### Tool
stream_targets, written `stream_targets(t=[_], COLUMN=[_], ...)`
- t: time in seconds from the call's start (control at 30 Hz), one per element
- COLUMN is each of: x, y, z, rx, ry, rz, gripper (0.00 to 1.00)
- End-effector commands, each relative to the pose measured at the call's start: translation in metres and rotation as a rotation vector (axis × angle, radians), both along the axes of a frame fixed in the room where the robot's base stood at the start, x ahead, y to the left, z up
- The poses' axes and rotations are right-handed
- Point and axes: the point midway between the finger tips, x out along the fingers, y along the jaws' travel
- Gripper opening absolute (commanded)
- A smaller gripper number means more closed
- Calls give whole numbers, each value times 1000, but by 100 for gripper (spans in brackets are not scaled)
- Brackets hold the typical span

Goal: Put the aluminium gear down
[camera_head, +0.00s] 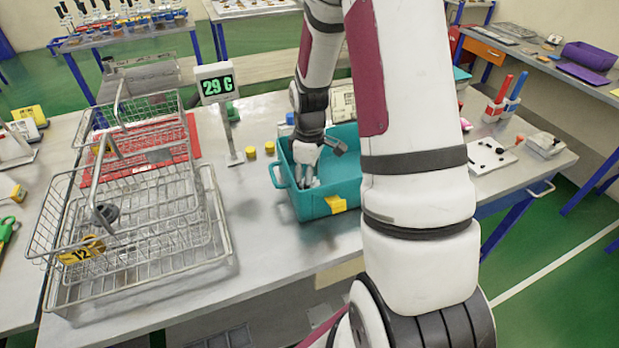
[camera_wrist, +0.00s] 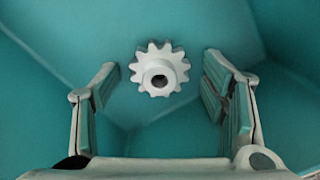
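The aluminium gear (camera_wrist: 160,70), a pale toothed wheel with a raised hub and dark bore, lies inside the teal crate (camera_head: 338,207). The crate's teal inner walls also fill the wrist view (camera_wrist: 60,30). My gripper (camera_head: 307,183) reaches down into the crate near its left side. In the wrist view my gripper (camera_wrist: 160,84) is open, one finger on each side of the gear, with clear gaps to both. The gear appears to rest on the crate's inside. In the head view I cannot make out the gear, which is hidden in the crate.
A wire rack basket (camera_head: 150,235) with a yellow tag (camera_head: 82,250) stands left of the crate. The metal tabletop (camera_head: 265,265) in front is clear.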

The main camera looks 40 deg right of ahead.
Motion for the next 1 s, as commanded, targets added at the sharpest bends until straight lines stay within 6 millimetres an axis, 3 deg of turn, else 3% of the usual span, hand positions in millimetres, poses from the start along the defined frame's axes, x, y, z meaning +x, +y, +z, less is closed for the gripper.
stream_targets(t=[0.27, 0.7, 1.0], x=[1, 1, 0], y=[0, -1, 1], z=[10, 93, 124], rx=[-1, -3, -2], ry=[-2, -5, -4], rz=[0, 0, -2], gripper=[66, 66, 66])
